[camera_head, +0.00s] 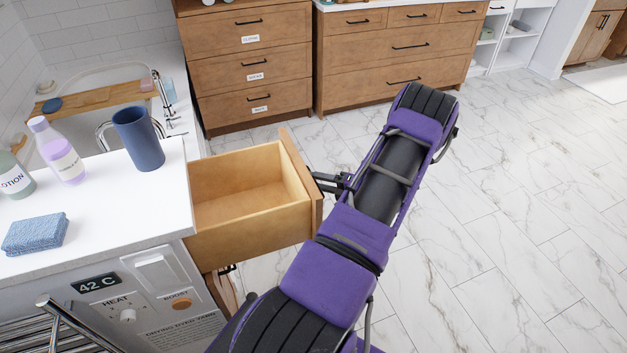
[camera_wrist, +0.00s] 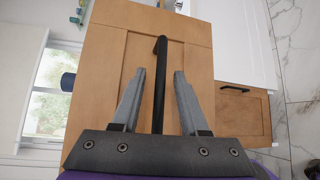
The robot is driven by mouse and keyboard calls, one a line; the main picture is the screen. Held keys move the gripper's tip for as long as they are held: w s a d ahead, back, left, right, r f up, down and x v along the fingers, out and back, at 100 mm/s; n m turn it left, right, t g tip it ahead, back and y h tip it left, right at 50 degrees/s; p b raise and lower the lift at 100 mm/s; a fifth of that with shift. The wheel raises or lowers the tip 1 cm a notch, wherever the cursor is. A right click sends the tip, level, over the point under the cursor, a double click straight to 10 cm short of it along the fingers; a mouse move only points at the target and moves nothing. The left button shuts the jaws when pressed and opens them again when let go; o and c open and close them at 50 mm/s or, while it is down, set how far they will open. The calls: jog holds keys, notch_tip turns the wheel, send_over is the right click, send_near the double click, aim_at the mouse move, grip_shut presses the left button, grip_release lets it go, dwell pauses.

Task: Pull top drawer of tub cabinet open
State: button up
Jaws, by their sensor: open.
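The top drawer (camera_head: 250,205) of the tub cabinet is pulled well out in the head view, and its empty wooden inside shows. Its wooden front (camera_wrist: 120,65) fills much of the wrist view, with a dark bar handle (camera_wrist: 160,85) on it. My gripper (camera_wrist: 160,75) is open, with one grey finger on each side of the handle and a gap to each. In the head view my gripper (camera_head: 330,182) is at the outer face of the drawer front, partly hidden by my purple arm. The handle is hidden there.
The white counter (camera_head: 110,215) above the drawer holds a blue cup (camera_head: 138,138), a folded blue towel (camera_head: 36,233) and bottles (camera_head: 58,150). Wooden drawer cabinets (camera_head: 250,65) stand at the back. Marble floor (camera_head: 510,220) to the right is clear.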

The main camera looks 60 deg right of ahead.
jog(key=s+d+r, duration=0.2)
jog(key=s, duration=1.5)
jog(key=shift+r, duration=0.2)
jog(key=shift+d, duration=0.1)
